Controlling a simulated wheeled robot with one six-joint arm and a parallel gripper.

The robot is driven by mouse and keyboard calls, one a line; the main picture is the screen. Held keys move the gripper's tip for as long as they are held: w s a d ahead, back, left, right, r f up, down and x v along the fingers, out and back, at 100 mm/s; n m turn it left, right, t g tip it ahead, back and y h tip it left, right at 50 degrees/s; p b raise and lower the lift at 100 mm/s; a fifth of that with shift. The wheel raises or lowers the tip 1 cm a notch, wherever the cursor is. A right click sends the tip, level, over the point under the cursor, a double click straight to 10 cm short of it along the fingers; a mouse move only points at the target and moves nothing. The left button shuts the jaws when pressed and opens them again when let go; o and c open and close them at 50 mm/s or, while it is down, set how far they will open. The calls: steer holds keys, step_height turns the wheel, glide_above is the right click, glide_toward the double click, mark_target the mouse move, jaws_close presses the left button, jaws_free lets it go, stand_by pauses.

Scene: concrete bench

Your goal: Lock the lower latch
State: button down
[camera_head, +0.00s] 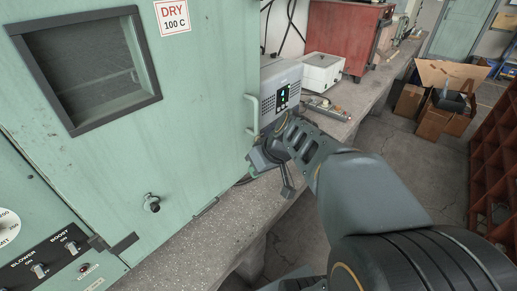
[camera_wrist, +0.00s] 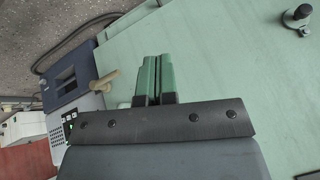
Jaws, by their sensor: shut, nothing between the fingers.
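The pale green door (camera_head: 200,110) of the oven fills the left of the head view and the right of the wrist view (camera_wrist: 220,70). A beige lever (camera_wrist: 103,82) sticks out at the door's edge in the wrist view; it looks like the lower latch, and I cannot tell its lock state. My gripper hides that place in the head view. My gripper (camera_head: 254,168) is at the door's right edge, below the bar handle (camera_head: 252,113). In the wrist view its green fingers (camera_wrist: 157,62) are together and empty, to the right of the lever and apart from it in the picture.
A dark round knob (camera_head: 152,203) projects from the lower door; it also shows in the wrist view (camera_wrist: 298,17). A dark blue device (camera_wrist: 70,80) lies beyond the lever.

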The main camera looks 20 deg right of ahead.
steer(key=w+d+n+t+y+b, duration=0.25)
steer(key=w+d+t, duration=0.25)
steer(key=w+d, duration=0.5)
steer(key=w+a+f+p, duration=0.1)
steer(key=w+a+f, duration=0.1)
steer(key=w+f, duration=0.2)
steer(key=shift+w+f, duration=0.4)
steer(key=shift+f, duration=0.25)
steer(key=shift+m+h, duration=0.25)
